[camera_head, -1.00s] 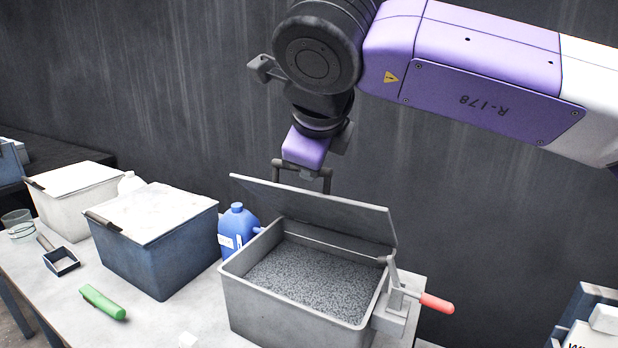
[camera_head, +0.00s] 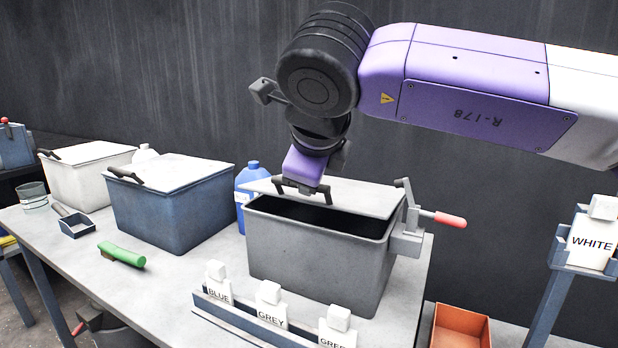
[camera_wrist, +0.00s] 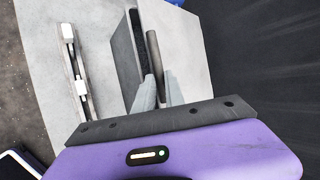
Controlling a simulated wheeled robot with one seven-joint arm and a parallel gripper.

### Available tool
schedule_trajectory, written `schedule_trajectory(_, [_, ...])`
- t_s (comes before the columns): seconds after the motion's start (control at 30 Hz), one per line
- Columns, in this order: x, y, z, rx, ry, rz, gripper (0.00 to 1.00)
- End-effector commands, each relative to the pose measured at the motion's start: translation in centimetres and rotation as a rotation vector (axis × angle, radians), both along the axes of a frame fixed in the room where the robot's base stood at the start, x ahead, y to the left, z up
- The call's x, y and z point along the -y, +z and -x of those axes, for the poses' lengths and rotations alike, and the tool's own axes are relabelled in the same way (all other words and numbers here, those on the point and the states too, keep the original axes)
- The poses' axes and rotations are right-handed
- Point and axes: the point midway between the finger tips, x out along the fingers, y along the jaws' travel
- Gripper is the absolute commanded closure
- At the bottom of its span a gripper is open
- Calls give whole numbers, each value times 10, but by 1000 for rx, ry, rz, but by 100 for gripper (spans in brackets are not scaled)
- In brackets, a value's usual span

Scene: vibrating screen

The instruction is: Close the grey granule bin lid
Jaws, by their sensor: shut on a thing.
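The grey granule bin (camera_head: 315,258) stands on the table with its lid (camera_head: 365,197) lowered close to level. A dark gap shows between the lid's front edge and the bin's front rim, so the lid is partly open. The granules are hidden in shadow. My gripper (camera_head: 303,190) is at the lid's front left part, shut on the dark lid handle. In the wrist view my fingers (camera_wrist: 160,92) close around the handle bar (camera_wrist: 155,58), with the pale lid (camera_wrist: 183,45) beside it.
A red-handled lever (camera_head: 450,220) sticks out at the bin's right. A blue bin (camera_head: 175,215), a blue bottle (camera_head: 243,190) and a green brush (camera_head: 122,255) are to the left. A label rack (camera_head: 250,318) stands in front. An orange tray (camera_head: 460,327) is lower right.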

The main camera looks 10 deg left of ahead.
Motion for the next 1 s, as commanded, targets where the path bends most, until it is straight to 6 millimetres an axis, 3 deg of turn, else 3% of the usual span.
schedule_trajectory(0.4, [-1,-1,1,-2,2,0,100])
schedule_trajectory(0.43, [-1,-1,1,-2,2,0,84])
schedule_trajectory(0.53, [-1,-1,1,-1,2,0,64])
schedule_trajectory(0.83, [0,-1,1,-1,2,0,64])
schedule_trajectory(1.0, [1,9,9,1,2,-1,64])
